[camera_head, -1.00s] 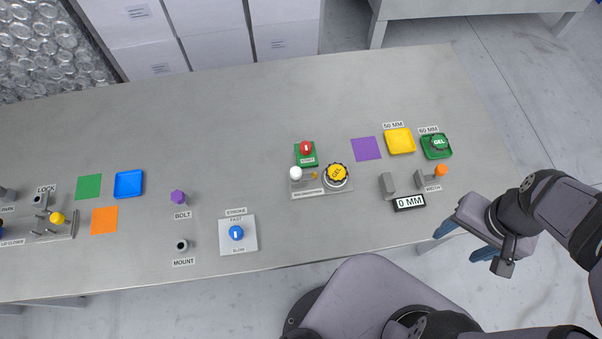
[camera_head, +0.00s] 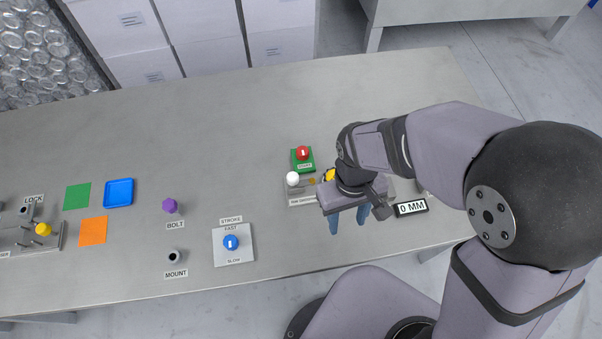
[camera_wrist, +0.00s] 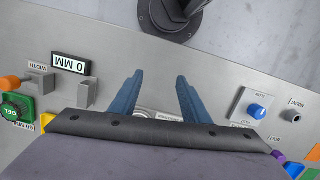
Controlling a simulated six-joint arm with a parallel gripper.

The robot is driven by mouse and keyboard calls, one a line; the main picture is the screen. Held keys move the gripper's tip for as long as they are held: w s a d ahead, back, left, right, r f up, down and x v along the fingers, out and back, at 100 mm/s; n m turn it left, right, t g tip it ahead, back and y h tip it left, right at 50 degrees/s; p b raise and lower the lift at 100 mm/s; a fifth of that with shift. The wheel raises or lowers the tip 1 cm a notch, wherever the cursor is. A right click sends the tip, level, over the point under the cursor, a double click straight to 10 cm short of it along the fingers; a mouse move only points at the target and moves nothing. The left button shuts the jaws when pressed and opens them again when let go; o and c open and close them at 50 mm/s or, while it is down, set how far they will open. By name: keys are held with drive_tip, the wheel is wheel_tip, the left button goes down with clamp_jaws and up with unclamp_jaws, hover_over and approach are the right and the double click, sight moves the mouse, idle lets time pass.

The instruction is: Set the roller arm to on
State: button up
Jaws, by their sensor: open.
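No part is labelled roller arm; a small plate fixture (camera_head: 300,199) with a white ball knob (camera_head: 292,179) seems the likeliest place for it. A yellow round piece (camera_head: 328,176) at its right end is mostly hidden behind my wrist. My gripper (camera_head: 347,220) is open and empty, above the table's front part, just right of and in front of the fixture. The on and off positions cannot be read.
A green START base (camera_head: 302,167) with a red knob stands behind the fixture. A 0 MM display (camera_head: 411,208) is right of my gripper. A blue FAST/SLOW dial (camera_head: 231,242) is to the left. My arm hides the table's right side. The rear middle is clear.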

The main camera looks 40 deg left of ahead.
drive_tip(key=n, duration=0.2)
approach(293, 176)
drive_tip(key=s+d+f, duration=0.4)
drive_tip(key=d+f, duration=0.3)
drive_tip(key=shift+t+y, duration=0.5)
drive_tip(key=shift+y, duration=0.2)
drive_tip(key=a+r, duration=0.1)
drive_tip(key=w+a+r, duration=0.1)
drive_tip(key=a, duration=0.1)
drive_tip(key=w+a+r, duration=0.1)
drive_tip(key=shift+w+a+r, duration=0.15)
drive_tip(key=shift+w+a, duration=0.1)
drive_tip(key=shift+a, duration=0.15)
drive_tip(key=r, duration=0.1)
drive_tip(key=a+r, duration=0.1)
drive_tip(key=shift+w+a+r, duration=0.25)
drive_tip(key=shift+w+r, duration=0.1)
drive_tip(key=shift+r, duration=0.05)
drive_tip(key=shift+d, duration=0.2)
drive_tip(key=shift+s+f, duration=0.1)
drive_tip(key=shift+f, duration=0.4)
drive_tip(key=shift+f+p, duration=0.55)
drive_tip(key=shift+f, duration=2.6)
drive_tip(key=shift+c, duration=0.4)
